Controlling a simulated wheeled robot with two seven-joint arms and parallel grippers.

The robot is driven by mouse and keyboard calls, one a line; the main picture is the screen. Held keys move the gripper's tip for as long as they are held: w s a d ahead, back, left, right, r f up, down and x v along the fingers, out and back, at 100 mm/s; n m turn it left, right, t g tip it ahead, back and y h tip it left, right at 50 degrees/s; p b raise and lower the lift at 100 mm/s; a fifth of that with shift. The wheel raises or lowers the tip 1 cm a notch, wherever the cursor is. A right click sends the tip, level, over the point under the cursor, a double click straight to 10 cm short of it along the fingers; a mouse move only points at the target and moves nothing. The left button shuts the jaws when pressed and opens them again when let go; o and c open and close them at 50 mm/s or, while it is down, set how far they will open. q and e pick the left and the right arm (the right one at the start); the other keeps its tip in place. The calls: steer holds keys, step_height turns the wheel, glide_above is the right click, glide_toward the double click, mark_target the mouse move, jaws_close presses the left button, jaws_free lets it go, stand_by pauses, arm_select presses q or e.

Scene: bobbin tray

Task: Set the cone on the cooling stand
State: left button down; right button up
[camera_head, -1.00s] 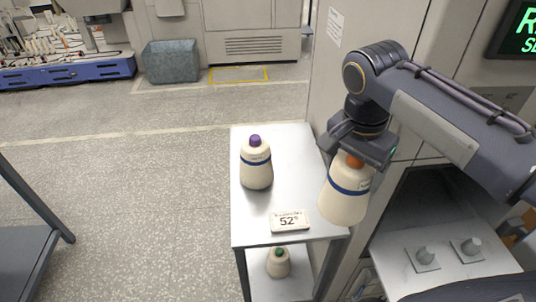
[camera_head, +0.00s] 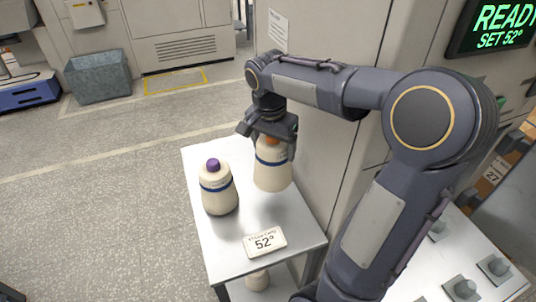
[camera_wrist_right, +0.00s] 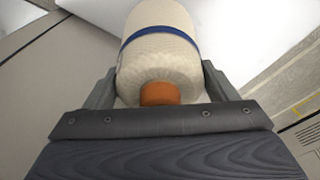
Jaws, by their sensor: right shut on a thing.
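A cream cone (camera_head: 271,172) with a blue band and an orange tip hangs upright in my right gripper (camera_head: 270,138). The right gripper is shut around its top end. In the right wrist view the cone (camera_wrist_right: 160,60) sits between the two fingers, orange tip toward the palm. The cone is over the right part of the cooling stand (camera_head: 213,255), a small light-topped metal table. Whether its base touches the top, I cannot tell. My left gripper is not in view.
A second cone (camera_head: 217,190) with a purple tip stands on the stand, left of the held one. A 52° sign (camera_head: 264,242) lies at the front. Another cone (camera_head: 257,279) is on the lower shelf. A machine wall (camera_head: 325,150) rises close on the right.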

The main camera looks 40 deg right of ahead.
steer(key=shift+w+d+f, duration=0.2)
steer(key=shift+w+f, duration=0.3)
steer(key=shift+f, duration=0.15)
steer(key=shift+w+d+f, duration=0.2)
steer(key=shift+w+f, duration=0.3)
steer(key=shift+f, duration=0.1)
steer(key=shift+w+d+f, duration=0.1)
steer(key=shift+w+f, duration=0.1)
steer(key=shift+f, duration=0.8)
steer(key=shift+w+f, duration=0.15)
steer(key=shift+f, duration=0.9)
steer(key=o, duration=1.6)
steer(key=shift+c, duration=0.2)
steer(key=r, duration=0.4)
steer(key=a+r, duration=0.1)
steer(key=r, duration=0.7)
steer(key=shift+s+a, duration=0.2)
steer(key=shift+s, duration=0.1)
steer(key=s+a+f+n+t+y, duration=0.2)
steer(key=s+a+n, duration=0.4)
steer(key=s, duration=0.3)
steer(key=s+a+f+n+t+y, duration=0.3)
steer(key=s+a+f+n, duration=0.2)
steer(key=s+a, duration=0.4)
steer(key=shift+s+f+n, duration=0.15)
steer(key=shift+s+n, duration=0.15)
steer(key=shift+n, duration=0.4)
